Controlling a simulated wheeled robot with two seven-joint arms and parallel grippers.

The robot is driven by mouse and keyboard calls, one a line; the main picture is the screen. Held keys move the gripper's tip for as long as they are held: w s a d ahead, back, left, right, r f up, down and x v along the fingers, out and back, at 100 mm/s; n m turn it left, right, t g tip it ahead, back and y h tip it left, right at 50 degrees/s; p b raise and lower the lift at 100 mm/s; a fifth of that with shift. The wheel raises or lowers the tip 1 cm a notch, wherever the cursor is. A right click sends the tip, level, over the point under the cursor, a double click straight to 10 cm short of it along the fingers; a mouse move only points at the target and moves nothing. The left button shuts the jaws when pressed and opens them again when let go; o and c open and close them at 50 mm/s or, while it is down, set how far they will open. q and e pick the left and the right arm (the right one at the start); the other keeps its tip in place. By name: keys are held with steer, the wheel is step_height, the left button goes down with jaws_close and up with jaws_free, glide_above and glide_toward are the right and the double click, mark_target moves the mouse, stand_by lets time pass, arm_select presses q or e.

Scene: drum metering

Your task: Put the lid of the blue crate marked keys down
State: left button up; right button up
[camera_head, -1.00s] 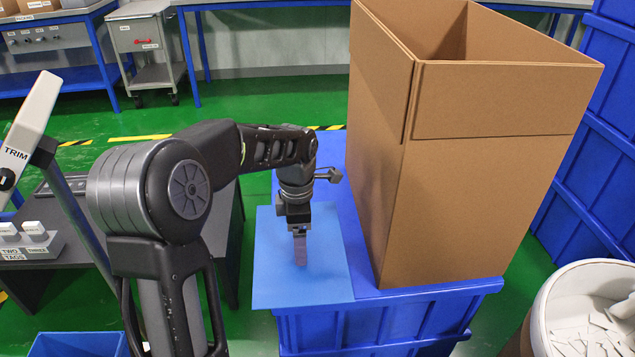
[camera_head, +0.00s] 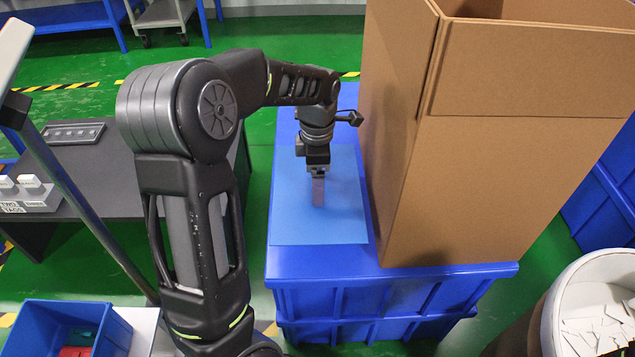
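A large blue crate (camera_head: 390,305) stands at the centre. No keys marking is readable on it, so I cannot tell whether it is the named crate. A flat lighter blue panel (camera_head: 290,215) lies on the left part of its top; I cannot tell whether this is a lid. My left gripper (camera_head: 318,203) points straight down over the panel. Its fingers show as one narrow greyish block, with no gap visible between them. I cannot tell whether they touch the panel. My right gripper is out of view.
A tall open cardboard box (camera_head: 500,185) stands on the crate's right part, close beside the panel. A small open blue bin (camera_head: 105,335) with red and teal pieces is at the lower left. A dark table (camera_head: 100,165) is at left, a white drum (camera_head: 570,310) at lower right.

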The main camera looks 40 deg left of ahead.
arm_select(q)
steer(key=shift+f, duration=1.3)
steer(key=shift+f, duration=0.1)
steer(key=shift+f+b, duration=0.75)
steer(key=shift+f, duration=1.65)
steer(key=shift+f, duration=0.1)
steer(key=o, duration=1.7)
step_height(320, 180, up, 12)
steer(key=p, duration=0.3)
